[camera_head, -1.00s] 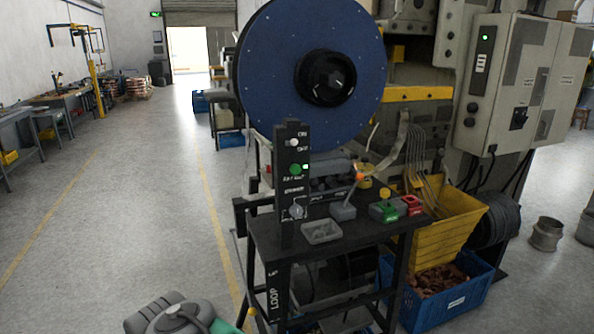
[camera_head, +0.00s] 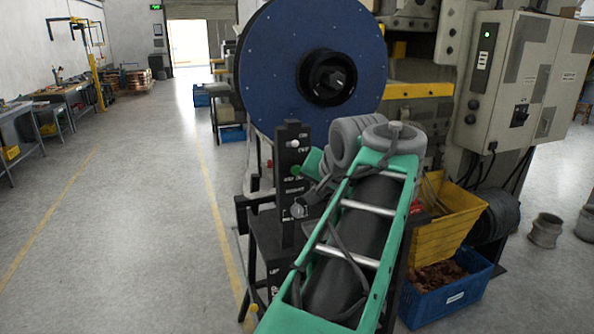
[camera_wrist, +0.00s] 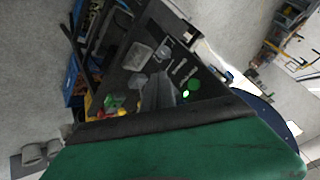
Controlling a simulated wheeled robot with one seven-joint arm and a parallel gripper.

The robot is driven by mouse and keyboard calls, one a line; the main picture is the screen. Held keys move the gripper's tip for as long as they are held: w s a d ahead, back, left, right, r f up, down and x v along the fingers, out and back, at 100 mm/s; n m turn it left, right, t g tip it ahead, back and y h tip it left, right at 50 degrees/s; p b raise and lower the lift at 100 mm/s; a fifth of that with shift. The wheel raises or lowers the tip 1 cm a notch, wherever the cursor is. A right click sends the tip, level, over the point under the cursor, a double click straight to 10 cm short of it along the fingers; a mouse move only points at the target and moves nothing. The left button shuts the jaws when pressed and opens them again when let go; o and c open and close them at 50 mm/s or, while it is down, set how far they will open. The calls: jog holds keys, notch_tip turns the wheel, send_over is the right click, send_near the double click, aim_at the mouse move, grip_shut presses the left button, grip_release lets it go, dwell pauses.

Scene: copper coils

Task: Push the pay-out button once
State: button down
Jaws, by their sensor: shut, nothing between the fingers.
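The control post (camera_head: 292,185) stands at the left end of the bench. It carries a white switch, a round green button (camera_head: 296,170) with a blurred label, and a grey knob (camera_head: 298,211) lower down. The green button also shows in the wrist view (camera_wrist: 194,85), beside a bright green light. My gripper (camera_head: 313,194) is shut and empty, just right of the post, below the button's height and near the knob. In the wrist view its grey fingers (camera_wrist: 160,84) point toward the panel. I see no contact with the button; the exact gap cannot be told.
A large blue reel (camera_head: 285,65) stands behind the post. My arm hides most of the bench top; the wrist view shows a grey tray (camera_wrist: 138,57) on it. A yellow bin (camera_head: 425,240) and blue crate (camera_head: 450,300) stand right. The floor left is clear.

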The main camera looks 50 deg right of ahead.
aim_at(296, 170)
jog(key=shift+w, duration=0.1)
jog(key=w+d, duration=0.4)
jog(key=w, duration=0.3)
jog(key=shift+w+d, duration=0.2)
jog(key=shift+w, duration=0.05)
dwell(2.0)
jog(key=shift+w+d, duration=0.25)
jog(key=shift+w, duration=0.1)
jog(key=shift+w+d+p, duration=0.25)
jog(key=shift+w+p, duration=0.15)
jog(key=shift+p, duration=0.1)
dwell(0.6)
dwell(0.3)
jog(key=shift+s+a, duration=0.5)
jog(key=shift+s, duration=0.25)
